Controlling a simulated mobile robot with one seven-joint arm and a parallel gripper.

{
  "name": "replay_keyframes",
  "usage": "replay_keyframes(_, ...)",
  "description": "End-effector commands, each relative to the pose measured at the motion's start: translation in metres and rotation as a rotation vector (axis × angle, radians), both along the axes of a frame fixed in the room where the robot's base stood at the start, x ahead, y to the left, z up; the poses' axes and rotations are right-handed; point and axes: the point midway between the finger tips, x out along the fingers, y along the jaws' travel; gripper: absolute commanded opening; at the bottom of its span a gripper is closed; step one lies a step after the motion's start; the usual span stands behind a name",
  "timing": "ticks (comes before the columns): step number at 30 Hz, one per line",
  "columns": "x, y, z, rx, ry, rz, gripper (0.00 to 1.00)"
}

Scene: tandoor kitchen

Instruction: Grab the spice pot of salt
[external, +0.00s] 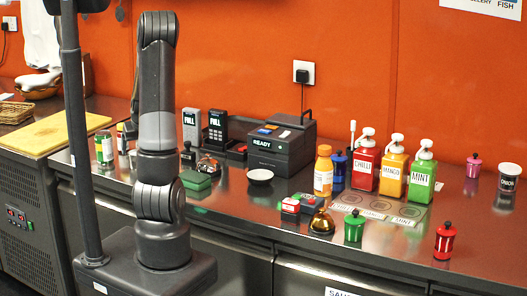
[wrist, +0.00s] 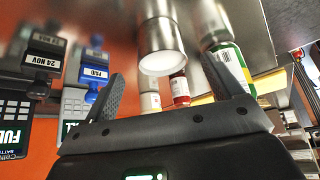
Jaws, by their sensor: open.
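A steel cylinder with a white round end (wrist: 160,42) shows in the wrist view, ahead of and between my fingertips. It could be the salt spice pot, but I see no readable label on it. My gripper (wrist: 165,72) is open, with its two fingers wide apart and nothing held between them. A cream pot (wrist: 151,101) and a red pot (wrist: 179,90) show just beyond the cylinder. In the external view the gripper is hidden behind my arm.
A green can (wrist: 228,62) stands right of the cylinder in the wrist view. Two stamps, one blue (wrist: 92,70), and card readers stand left. In the external view, the counter also bears sauce bottles (external: 393,165), a black till machine (external: 280,147) and a yellow board (external: 50,134).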

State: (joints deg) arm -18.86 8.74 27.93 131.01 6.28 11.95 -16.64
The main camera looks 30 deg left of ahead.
Motion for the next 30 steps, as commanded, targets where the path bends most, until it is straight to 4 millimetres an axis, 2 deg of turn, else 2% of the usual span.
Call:
replay_keyframes(15,0.012,0.023,-0.038,-0.001,0.001,0.001,0.85)
replay_keyframes(25,0.014,0.024,-0.042,0.000,0.000,-0.001,0.85)
replay_keyframes(30,0.014,0.024,-0.042,0.000,-0.001,0.000,0.72)
